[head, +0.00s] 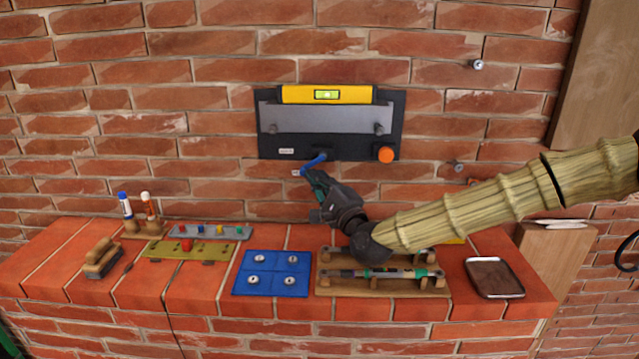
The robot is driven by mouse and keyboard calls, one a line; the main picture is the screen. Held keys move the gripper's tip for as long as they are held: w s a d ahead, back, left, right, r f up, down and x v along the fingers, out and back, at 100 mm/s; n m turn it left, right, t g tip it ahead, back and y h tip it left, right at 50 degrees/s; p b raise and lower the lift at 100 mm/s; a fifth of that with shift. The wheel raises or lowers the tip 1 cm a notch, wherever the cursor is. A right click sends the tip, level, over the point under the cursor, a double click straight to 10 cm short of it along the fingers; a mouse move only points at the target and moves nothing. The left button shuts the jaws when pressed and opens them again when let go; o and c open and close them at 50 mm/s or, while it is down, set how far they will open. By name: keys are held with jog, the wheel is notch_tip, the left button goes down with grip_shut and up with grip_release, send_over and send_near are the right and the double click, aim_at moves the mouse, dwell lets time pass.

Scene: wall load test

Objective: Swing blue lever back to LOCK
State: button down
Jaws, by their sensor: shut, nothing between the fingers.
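The blue lever (313,163) sticks out below the lower edge of a dark wall panel (349,145), slanting down to the left. Small white labels (286,151) are on and just under the panel; their print is too small to read. My gripper (313,177) is shut and empty, with its tips right at the lower end of the lever. I cannot tell whether they touch it. A yellow spirit level (326,94) lies on the grey bracket (325,117) of the panel, and an orange knob (386,155) sits at its lower right.
My arm crosses above the brick ledge from the right. On the ledge stand a wooden rack (385,289), a blue mat (244,283), a dark tray (494,278), a brush (101,258) and markers (125,205). Bolts (477,64) stick out of the wall at right.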

jog(key=shift+a+r+m+t+h+b, duration=0.25)
jog(key=shift+m+t+b, duration=0.45)
jog(key=shift+m+b, duration=0.85)
jog(key=shift+a+m+t+h+b, duration=0.3)
jog(key=shift+m+t+b, duration=0.5)
jog(key=shift+b, duration=1.35)
jog(key=s+d+f+b, duration=0.3)
jog(key=s+d+f, duration=0.2)
jog(key=s+d, duration=0.3)
jog(key=shift+s, duration=0.6)
